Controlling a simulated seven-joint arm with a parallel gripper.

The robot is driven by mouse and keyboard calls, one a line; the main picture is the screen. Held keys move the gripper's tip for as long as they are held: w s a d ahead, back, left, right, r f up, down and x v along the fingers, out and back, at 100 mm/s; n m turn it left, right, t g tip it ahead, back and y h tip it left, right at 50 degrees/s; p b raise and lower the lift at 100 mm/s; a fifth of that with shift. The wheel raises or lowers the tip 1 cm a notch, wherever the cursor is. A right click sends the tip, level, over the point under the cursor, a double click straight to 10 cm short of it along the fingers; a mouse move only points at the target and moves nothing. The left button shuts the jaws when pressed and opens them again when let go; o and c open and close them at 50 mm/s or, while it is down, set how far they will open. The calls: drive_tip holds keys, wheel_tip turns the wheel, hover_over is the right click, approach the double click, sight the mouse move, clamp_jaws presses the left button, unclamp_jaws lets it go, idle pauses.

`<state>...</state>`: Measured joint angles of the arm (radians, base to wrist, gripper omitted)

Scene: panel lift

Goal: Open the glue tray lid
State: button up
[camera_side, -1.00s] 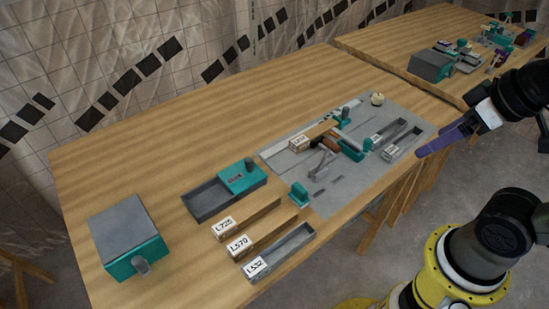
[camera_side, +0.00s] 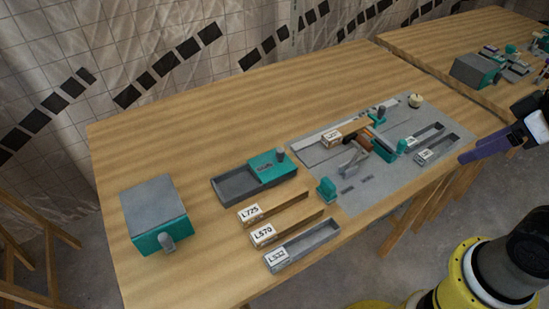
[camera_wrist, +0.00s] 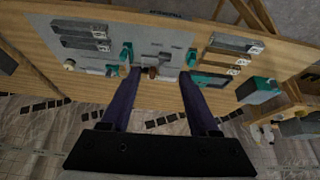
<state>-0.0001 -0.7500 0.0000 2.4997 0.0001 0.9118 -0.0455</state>
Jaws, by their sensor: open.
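The glue tray (camera_side: 232,187) is a long dark grey tray on the table, left of the grey work mat. Its teal lid (camera_side: 264,169), with faint dark lettering, covers the right part; the left part shows as an uncovered dark recess. A dark round knob (camera_side: 281,154) stands at the lid's right end. In the wrist view a teal lid (camera_wrist: 210,79) shows beside the right finger, partly hidden by it. My gripper (camera_wrist: 160,72) has two purple fingers, wide apart with nothing between them. In the side view my gripper (camera_side: 484,150) hangs beyond the mat's right end, far from the tray.
Wooden strips labelled L725 (camera_side: 275,208) and L570 (camera_side: 288,229), and a grey L532 tray (camera_side: 303,246), lie before the glue tray. The mat (camera_side: 350,203) holds clamps and parts.

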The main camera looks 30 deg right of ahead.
drive_tip(key=w+a+r+n, duration=0.3)
drive_tip(key=w+r+n, duration=0.3)
drive_tip(key=w+r, duration=0.7)
drive_tip(key=n+g, duration=0.5)
hover_over(280, 150)
wheel_tip(280, 150, down, 22)
wheel_tip(280, 150, down, 13)
drive_tip(key=shift+d+f, duration=0.1)
clamp_jaws()
